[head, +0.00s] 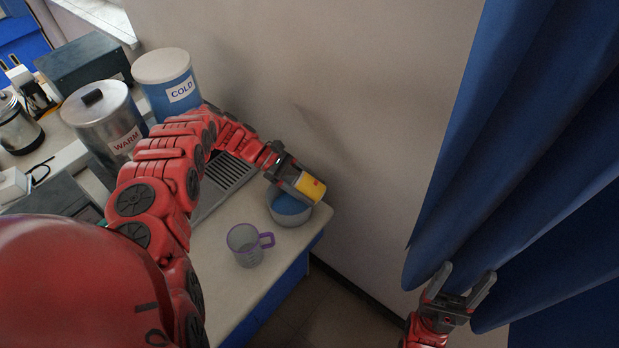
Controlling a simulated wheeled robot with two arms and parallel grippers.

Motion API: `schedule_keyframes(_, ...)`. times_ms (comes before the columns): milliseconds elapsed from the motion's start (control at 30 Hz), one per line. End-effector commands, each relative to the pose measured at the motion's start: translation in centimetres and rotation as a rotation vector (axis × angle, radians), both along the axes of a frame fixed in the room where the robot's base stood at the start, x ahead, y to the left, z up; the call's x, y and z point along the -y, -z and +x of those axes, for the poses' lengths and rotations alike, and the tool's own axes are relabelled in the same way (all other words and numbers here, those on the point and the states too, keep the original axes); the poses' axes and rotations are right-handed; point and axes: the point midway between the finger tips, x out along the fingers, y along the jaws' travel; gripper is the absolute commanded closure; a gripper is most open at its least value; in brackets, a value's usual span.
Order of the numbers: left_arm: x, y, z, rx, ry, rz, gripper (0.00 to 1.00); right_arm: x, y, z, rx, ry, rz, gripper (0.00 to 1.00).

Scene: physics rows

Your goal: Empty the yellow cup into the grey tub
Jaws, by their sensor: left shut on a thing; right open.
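The yellow cup (309,187) is held on its side, tilted over, by my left gripper (294,180), which is shut on it. The cup is above the grey tub (291,217), near the table's right end. The tub has a blue inside or content showing below the cup. Part of the tub's far rim is hidden by the cup and gripper. I cannot see into the cup. My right gripper (459,290) is open and empty at the lower right, in front of the blue curtain and apart from the table.
A clear measuring mug with a purple handle (245,245) stands at the table's front, near the tub. A grey slatted rack (228,175) lies behind it. A WARM canister (104,122) and a blue COLD canister (168,85) stand at the back left. A blue curtain (530,130) hangs at right.

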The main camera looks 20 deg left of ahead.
Motion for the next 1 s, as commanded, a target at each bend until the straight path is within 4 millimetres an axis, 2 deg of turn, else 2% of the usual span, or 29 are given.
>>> schedule_keyframes(33, 0.1, -1.0, -0.1, 0.001, 0.004, 0.033, 0.94, 0.0, -1.4, 0.0, 0.0, 0.0, 0.0, 0.32)
schedule_keyframes(300, 0.0, -1.3, -0.1, 0.027, 0.006, 0.298, 0.94, 0.0, -5.0, 0.0, 0.0, 0.0, 0.0, 0.32)
schedule_keyframes(1000, -0.9, -4.4, 0.0, 0.07, 0.008, 0.77, 0.94, 0.0, -14.2, 0.0, 0.0, 0.0, 0.0, 0.32)
